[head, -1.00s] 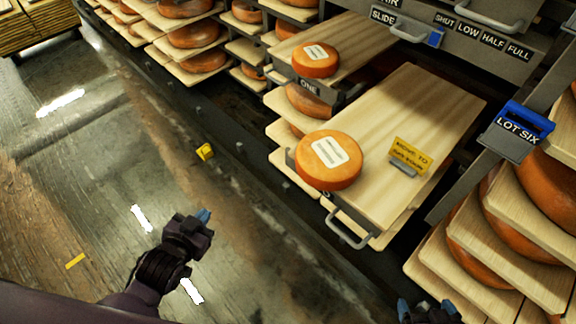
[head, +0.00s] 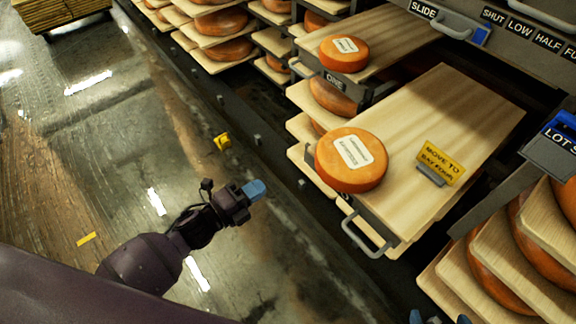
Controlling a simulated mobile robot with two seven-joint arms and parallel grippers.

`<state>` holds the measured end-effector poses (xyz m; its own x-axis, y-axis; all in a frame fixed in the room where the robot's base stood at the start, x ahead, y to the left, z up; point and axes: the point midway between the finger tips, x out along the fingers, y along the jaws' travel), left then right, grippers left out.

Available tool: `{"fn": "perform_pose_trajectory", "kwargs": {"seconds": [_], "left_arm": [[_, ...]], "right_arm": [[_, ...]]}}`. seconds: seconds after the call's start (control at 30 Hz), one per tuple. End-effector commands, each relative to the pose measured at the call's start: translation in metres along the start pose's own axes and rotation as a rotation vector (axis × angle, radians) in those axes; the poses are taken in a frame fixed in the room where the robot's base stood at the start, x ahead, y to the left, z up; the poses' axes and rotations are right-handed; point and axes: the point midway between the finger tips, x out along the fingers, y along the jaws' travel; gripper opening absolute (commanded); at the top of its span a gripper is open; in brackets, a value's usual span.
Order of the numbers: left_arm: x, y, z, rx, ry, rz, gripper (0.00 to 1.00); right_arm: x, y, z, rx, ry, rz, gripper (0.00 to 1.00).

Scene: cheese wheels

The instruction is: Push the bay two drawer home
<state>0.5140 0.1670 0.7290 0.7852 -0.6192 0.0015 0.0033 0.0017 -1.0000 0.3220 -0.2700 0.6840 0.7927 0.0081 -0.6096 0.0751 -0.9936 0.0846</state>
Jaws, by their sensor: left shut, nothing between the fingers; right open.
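The nearer pulled-out drawer (head: 432,115) is a pale wooden board with a grey metal handle (head: 366,238) at its front end. Its bay label cannot be read here. An orange cheese wheel (head: 351,160) with a white label lies on its front left part.
Another drawer (head: 385,40) labelled ONE, with a smaller cheese wheel (head: 344,53), sits behind to the left. Cheese shelves stand at the right, beside a blue LOT SIX tag (head: 563,137). A small yellow object (head: 222,142) lies near the rack base. The floor at left is open.

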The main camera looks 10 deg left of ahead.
Motion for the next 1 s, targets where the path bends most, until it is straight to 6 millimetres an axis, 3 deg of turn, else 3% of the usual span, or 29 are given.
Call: {"fn": "perform_pose_trajectory", "kwargs": {"seconds": [0.17,0.7,1.0], "left_arm": [[0.019,0.001,0.0,-0.001,0.0,-0.001,0.0],[0.111,0.002,0.0,-0.004,-0.001,0.002,0.0],[0.136,0.001,0.0,-0.004,-0.003,0.001,0.0]], "right_arm": [[0.0,0.0,0.005,0.001,-0.01,0.0,0.91],[0.006,-0.001,0.018,-0.001,-0.03,-0.003,0.91],[0.007,0.001,0.016,-0.007,-0.026,-0.002,0.91]]}}
